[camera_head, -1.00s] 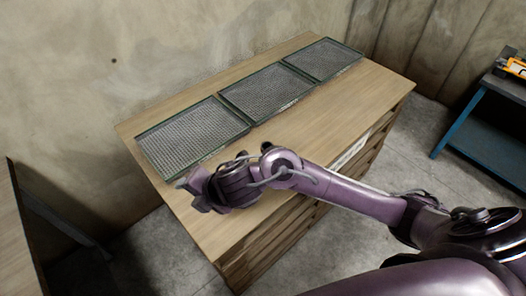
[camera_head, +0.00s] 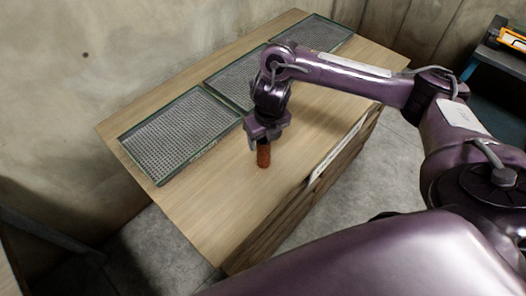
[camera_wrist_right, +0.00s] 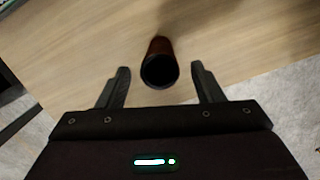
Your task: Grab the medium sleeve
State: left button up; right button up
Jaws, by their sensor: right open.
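A reddish-brown cylindrical sleeve (camera_head: 263,155) stands upright on the wooden cabinet top (camera_head: 215,195) in the head view. In the right wrist view the sleeve (camera_wrist_right: 159,66) shows its dark open top end, between and a little beyond the fingertips. My right gripper (camera_head: 264,142) is right above the sleeve, pointing down. Its two fingers are spread apart in the right wrist view (camera_wrist_right: 160,75), with a gap on each side of the sleeve. My left gripper is not in view.
Three mesh trays with dark green rims, near (camera_head: 155,176), middle (camera_head: 212,86) and far (camera_head: 345,38), line the back of the cabinet top and look empty. A blue stand with an orange-yellow item (camera_head: 512,40) is at the far right. The front-left top is clear.

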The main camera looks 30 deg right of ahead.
aim_at(264, 152)
jog(key=f, duration=0.1)
jog(key=f+b, duration=0.1)
jog(key=f, duration=0.2)
jog(key=shift+w+f, duration=0.1)
jog(key=shift+w, duration=0.2)
jog(key=shift+w+f, duration=0.15)
jog(key=shift+f, duration=0.15)
grip_shut()
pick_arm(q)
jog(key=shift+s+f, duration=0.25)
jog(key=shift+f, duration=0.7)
pick_arm(e)
jog(key=shift+r, duration=0.1)
